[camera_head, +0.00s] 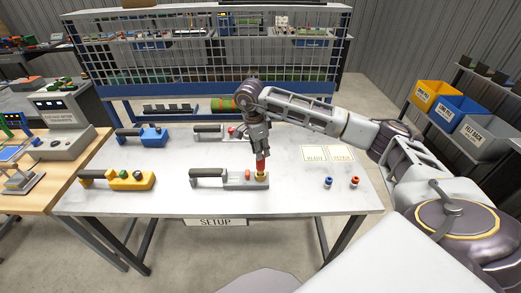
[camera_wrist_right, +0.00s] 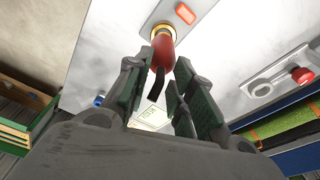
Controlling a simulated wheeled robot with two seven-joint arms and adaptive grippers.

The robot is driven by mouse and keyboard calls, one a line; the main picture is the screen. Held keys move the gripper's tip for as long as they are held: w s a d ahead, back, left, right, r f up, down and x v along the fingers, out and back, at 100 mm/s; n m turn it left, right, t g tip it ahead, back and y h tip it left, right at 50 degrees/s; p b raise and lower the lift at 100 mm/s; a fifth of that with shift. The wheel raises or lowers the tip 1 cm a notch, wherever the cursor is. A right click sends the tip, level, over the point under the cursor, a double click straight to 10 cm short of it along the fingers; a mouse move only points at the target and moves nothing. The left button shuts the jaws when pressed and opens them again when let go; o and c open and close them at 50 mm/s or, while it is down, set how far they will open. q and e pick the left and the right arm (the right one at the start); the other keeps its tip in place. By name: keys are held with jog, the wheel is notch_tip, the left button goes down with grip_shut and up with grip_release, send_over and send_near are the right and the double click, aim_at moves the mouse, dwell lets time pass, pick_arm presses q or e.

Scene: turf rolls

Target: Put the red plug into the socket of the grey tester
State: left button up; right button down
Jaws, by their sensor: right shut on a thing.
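The grey tester (camera_head: 215,181) lies near the front middle of the white table, with a black handle on its left and a brass-ringed socket (camera_head: 262,177) at its right end. My right gripper (camera_head: 260,148) is above that end, pointing down, shut on the red plug (camera_head: 260,164). The plug is roughly upright, its lower end at the socket. In the right wrist view the red plug (camera_wrist_right: 161,53) meets the brass ring (camera_wrist_right: 163,29) on the grey tester (camera_wrist_right: 188,14); how deep it sits cannot be told. My left gripper is not in view.
A second grey tester (camera_head: 213,131) stands behind, partly hidden by my right arm. Blue (camera_head: 152,136) and yellow (camera_head: 135,181) testers are at left. Blue-topped (camera_head: 328,182) and red-topped (camera_head: 355,181) small pieces and two label cards (camera_head: 314,153) lie at right. A mesh rack (camera_head: 130,70) stands behind.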

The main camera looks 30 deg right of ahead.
jog(key=shift+f+b, duration=1.15)
jog(key=shift+f, duration=0.45)
dwell(0.6)
jog(key=c, duration=1.1)
grip_release()
jog(key=shift+c, duration=0.2)
notch_tip(320, 180, up, 12)
jog(key=a, duration=0.1)
jog(key=shift+w+a, duration=0.2)
jog(key=shift+a, duration=0.15)
jog(key=shift+f, duration=0.1)
